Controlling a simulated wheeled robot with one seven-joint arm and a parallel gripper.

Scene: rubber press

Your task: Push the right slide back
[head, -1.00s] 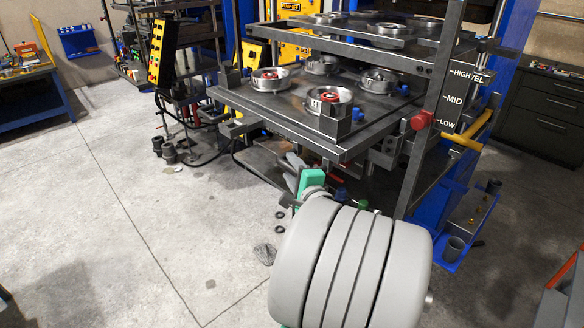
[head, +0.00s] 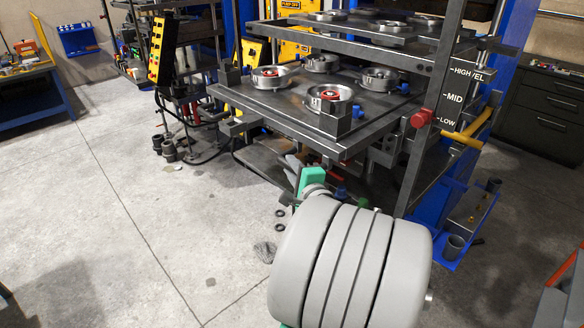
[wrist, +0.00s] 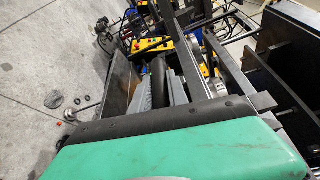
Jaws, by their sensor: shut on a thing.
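The press's lower plate (head: 265,105) sticks out toward me, with several round metal moulds on it. An upper plate (head: 300,38) with more moulds sits above it. I cannot tell which part is the right slide. My gripper (head: 296,166), beside its green housing (head: 311,180), is low under the lower plate's front edge, mostly hidden by my grey arm. In the wrist view, my gripper (wrist: 160,88) shows grey fingers beyond the green body, shut around a dark bar (wrist: 158,70). The exact contact is unclear.
A dark upright with a red knob (head: 421,118) stands right of the plates. A yellow handle (head: 462,138) and a blue base (head: 455,225) lie further right. A control box (head: 162,52) stands at left. The floor (head: 90,190) at left is mostly clear.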

